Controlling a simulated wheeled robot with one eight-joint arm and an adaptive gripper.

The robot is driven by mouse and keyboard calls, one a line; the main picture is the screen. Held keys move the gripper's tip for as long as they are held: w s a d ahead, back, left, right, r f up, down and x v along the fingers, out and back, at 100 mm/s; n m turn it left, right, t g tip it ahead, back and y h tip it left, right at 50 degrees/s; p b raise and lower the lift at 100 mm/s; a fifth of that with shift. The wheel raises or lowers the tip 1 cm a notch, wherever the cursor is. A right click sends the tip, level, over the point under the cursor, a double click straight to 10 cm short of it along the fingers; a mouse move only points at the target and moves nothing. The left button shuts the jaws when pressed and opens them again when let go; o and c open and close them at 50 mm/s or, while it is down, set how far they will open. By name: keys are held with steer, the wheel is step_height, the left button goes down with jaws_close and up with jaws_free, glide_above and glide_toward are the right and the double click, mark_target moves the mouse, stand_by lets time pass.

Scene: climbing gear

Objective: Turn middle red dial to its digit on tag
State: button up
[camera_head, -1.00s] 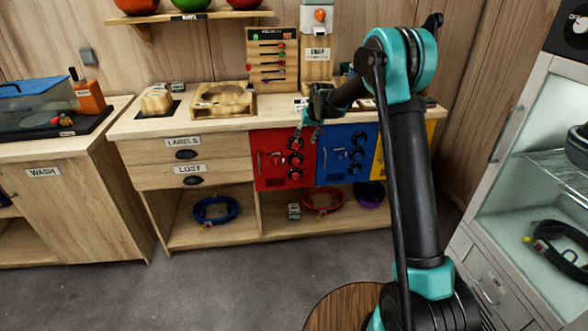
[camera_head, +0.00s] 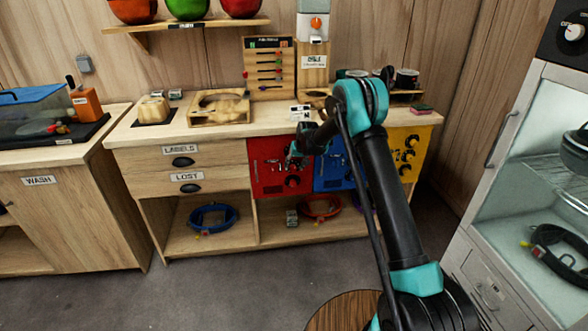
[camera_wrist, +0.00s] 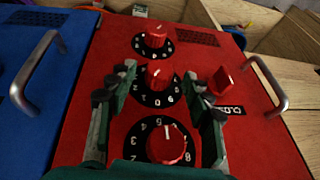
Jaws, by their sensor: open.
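The red door (camera_head: 262,180) carries a column of red dials on black number discs. In the wrist view the middle red dial (camera_wrist: 159,78) lies between the two fingers of my gripper (camera_wrist: 174,76). My gripper is open, with a finger on each side of this dial and no clear contact. Another red dial (camera_wrist: 157,37) shows above it and one (camera_wrist: 167,145) below it. A small dark tag (camera_wrist: 231,110) is at the right; its writing is too small to read surely. In the head view my gripper (camera_head: 294,157) hides the middle dial.
A red knob (camera_wrist: 222,82) stands close by the right finger in the wrist view, with a metal handle (camera_wrist: 272,85) beyond it. The blue door (camera_head: 330,176) adjoins the red one, and the yellow door (camera_head: 405,150) is farther right. The wooden counter (camera_head: 225,128) lies above.

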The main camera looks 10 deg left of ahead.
steer(key=shift+x, duration=0.85)
jaws_close()
